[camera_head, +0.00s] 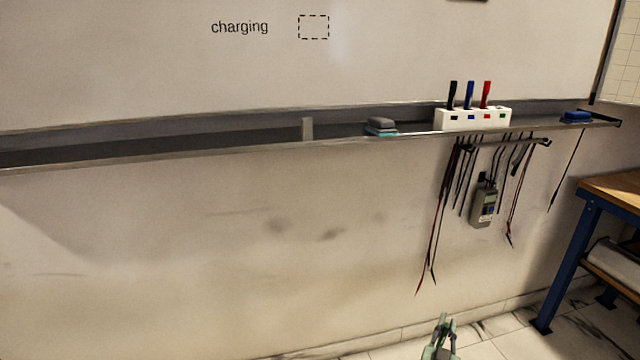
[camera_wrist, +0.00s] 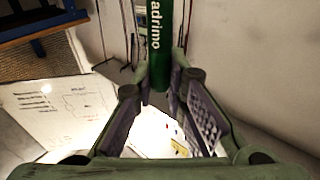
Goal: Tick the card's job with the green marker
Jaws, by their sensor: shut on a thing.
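My gripper (camera_head: 440,335) is at the bottom of the head view, low in front of the wall and well below the tray. In the wrist view my gripper (camera_wrist: 160,88) is shut on the green marker (camera_wrist: 160,50), which has pale lettering on its barrel. The marker stands out beyond the fingertips; its far end is cut off by the frame. On the whiteboard (camera_head: 420,50) the word "charging" (camera_head: 240,27) stands left of an empty dashed box (camera_head: 314,16). I cannot make out a card for certain.
A tray (camera_head: 230,148) runs along the board's bottom. It bears a white holder (camera_head: 446,121) with black, blue and red markers, a grey eraser (camera_head: 382,125) and a blue one (camera_head: 576,117). Cables and a meter (camera_head: 484,204) hang below. A workbench (camera_head: 610,190) stands at right.

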